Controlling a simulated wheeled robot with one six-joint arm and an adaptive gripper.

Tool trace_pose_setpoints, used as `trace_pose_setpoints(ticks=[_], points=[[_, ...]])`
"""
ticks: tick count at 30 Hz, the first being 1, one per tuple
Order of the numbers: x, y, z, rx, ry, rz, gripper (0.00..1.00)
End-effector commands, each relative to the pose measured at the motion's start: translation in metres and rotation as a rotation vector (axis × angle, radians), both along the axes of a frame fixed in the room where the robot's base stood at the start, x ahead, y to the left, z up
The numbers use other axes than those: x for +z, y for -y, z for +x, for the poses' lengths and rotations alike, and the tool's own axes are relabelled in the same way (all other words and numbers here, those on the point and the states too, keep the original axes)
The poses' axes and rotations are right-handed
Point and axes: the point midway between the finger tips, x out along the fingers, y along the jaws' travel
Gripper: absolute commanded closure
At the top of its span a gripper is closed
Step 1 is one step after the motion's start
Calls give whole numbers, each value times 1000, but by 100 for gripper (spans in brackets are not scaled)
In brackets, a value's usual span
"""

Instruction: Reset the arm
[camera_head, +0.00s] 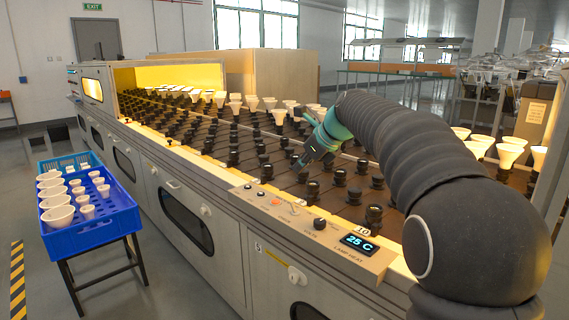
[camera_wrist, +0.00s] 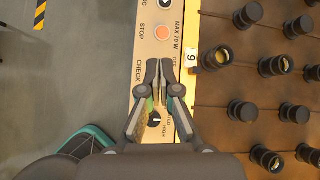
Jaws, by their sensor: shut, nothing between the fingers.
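My arm reaches in from the right in the head view and bends down to my gripper (camera_head: 304,161), beyond a teal wrist band. The gripper is shut and empty. In the wrist view its two fingers (camera_wrist: 159,72) are together, pointing up the picture, above the strip of the control panel (camera_wrist: 148,50) beside the first sockets. The fingers hide part of the panel, and a black knob shows between the finger links. How high the fingers are above the panel is hard to tell.
The burn-in bench's rows of dark sockets (camera_head: 232,140) fill the middle; white bulbs stand farther back and at right. A display (camera_head: 358,242) reads 25 C. A blue crate (camera_head: 115,222) of white bulbs or cups stands at left.

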Motion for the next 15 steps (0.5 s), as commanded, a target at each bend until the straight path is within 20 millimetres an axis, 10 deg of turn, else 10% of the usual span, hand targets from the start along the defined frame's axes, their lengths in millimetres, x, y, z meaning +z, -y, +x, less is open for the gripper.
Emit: trace_pose_setpoints(ticks=[15], points=[[-31, 41, -202, 780, 308, -737, 100]])
